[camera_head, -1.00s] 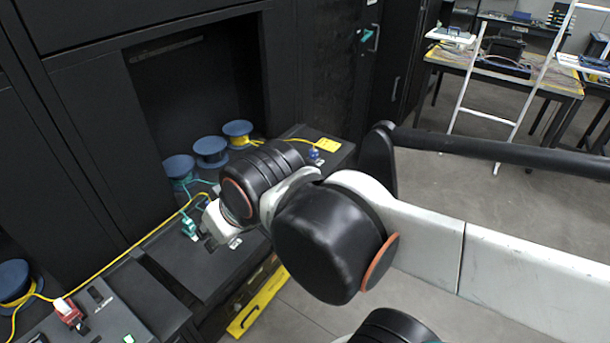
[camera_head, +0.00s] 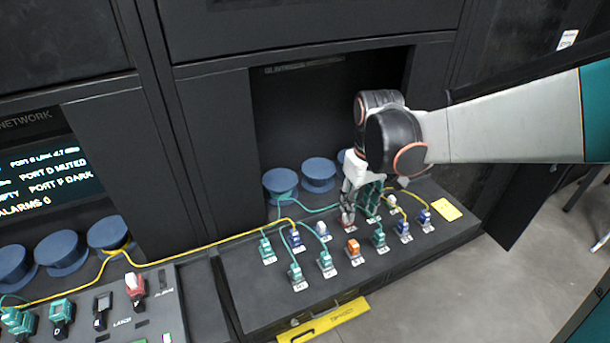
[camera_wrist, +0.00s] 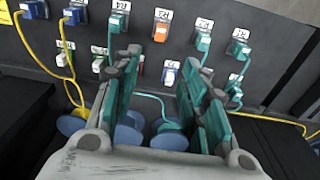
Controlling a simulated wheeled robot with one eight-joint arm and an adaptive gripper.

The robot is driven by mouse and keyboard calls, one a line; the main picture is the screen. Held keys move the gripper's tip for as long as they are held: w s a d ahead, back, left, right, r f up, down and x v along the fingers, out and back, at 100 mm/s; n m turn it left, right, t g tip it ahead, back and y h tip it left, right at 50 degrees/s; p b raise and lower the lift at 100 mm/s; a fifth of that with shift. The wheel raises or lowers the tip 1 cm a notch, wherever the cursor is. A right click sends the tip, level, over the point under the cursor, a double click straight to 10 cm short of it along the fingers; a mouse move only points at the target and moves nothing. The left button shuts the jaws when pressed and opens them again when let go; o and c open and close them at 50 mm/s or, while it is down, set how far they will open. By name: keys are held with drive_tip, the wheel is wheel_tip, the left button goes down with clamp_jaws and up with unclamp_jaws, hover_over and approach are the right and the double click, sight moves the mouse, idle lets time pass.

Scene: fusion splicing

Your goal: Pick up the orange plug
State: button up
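The orange plug (camera_head: 352,246) sits in a labelled socket on the dark sloping panel, just in front of my gripper in the head view. It also shows in the wrist view (camera_wrist: 161,33), upper middle, beyond the fingertips. My gripper (camera_head: 358,212) is low over the panel's back row, pointing down. In the wrist view my gripper (camera_wrist: 160,62) has its two teal-padded fingers spread apart, with no plug clamped between them. The fingers are not touching the orange plug.
Teal plugs (camera_head: 326,264) and blue plugs (camera_head: 403,231) with cables stand close around the orange plug. Blue spools (camera_head: 319,174) sit behind the panel. A yellow cable (camera_head: 195,246) runs leftward. A left console holds a red plug (camera_head: 135,288).

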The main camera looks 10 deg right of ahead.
drive_tip(key=w+f, duration=0.2)
drive_tip(key=b, duration=0.2)
hover_over(352, 241)
drive_tip(key=shift+g, duration=0.4)
drive_tip(key=f, duration=0.8)
drive_tip(key=shift+w+a+f, duration=0.15)
drive_tip(key=shift+w, duration=0.1)
drive_tip(key=shift+s+f+b, duration=0.15)
drive_tip(key=shift+f+b, duration=1.05)
drive_tip(key=shift+f, duration=1.5)
clamp_jaws()
